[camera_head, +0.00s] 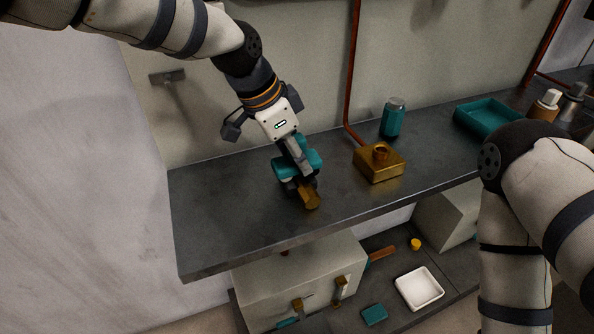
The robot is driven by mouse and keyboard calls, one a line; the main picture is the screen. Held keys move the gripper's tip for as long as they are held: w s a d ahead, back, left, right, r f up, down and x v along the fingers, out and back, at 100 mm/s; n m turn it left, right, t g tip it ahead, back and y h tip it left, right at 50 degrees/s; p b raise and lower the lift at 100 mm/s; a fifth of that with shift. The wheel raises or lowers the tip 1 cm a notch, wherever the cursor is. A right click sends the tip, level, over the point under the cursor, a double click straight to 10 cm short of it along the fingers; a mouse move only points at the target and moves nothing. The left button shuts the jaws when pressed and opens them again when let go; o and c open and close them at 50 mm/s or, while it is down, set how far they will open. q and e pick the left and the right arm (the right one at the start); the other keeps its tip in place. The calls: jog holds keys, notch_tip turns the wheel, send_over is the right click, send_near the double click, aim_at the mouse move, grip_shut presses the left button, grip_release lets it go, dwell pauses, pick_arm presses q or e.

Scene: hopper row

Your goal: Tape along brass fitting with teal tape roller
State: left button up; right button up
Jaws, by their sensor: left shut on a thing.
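My left gripper (299,166) reaches down from the upper left and is shut on the teal tape roller (312,160). The roller is just over the front part of the dark bench, with a gold-brown part (309,198) at its lower end. I cannot tell whether that end touches the bench. The fingers hide part of the roller. The brass fitting (379,164), a square block with a round collar on top, sits on the bench to the right, apart from the roller. My right arm shows at the right edge, but its gripper is out of view.
On the dark bench (225,215), a teal jar (392,118) stands behind the brass fitting, with a teal tray (490,117) further right. A copper pipe (352,70) runs down the wall. A white dish (419,288) lies on the lower shelf. The bench's left end is clear.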

aim_at(315, 155)
pick_arm(q)
jog(key=shift+w+d+f, duration=0.1)
jog(key=shift+d+f, duration=0.15)
jog(key=shift+d, duration=0.15)
jog(key=shift+d+r, duration=0.1)
jog(key=shift+r, duration=0.05)
pick_arm(e)
jog(key=shift+s+f, duration=0.25)
pick_arm(q)
jog(key=shift+w+d+f+b, duration=0.1)
jog(key=shift+w+d+b, duration=0.15)
jog(key=shift+d, duration=0.3)
jog(key=shift+w+d+f+b, duration=0.1)
jog(key=shift+w+d+b, duration=0.15)
jog(key=shift+d, duration=0.3)
jog(key=shift+d+r, duration=0.15)
jog(key=shift+d, duration=0.05)
jog(key=shift+r, duration=0.15)
pick_arm(e)
jog(key=shift+s+f+g, duration=0.3)
jog(key=shift+s+f, duration=0.2)
jog(key=shift+f, duration=0.05)
pick_arm(q)
jog(key=shift+a, duration=0.15)
pick_arm(e)
jog(key=shift+w+r, duration=0.1)
jog(key=shift+r, duration=0.05)
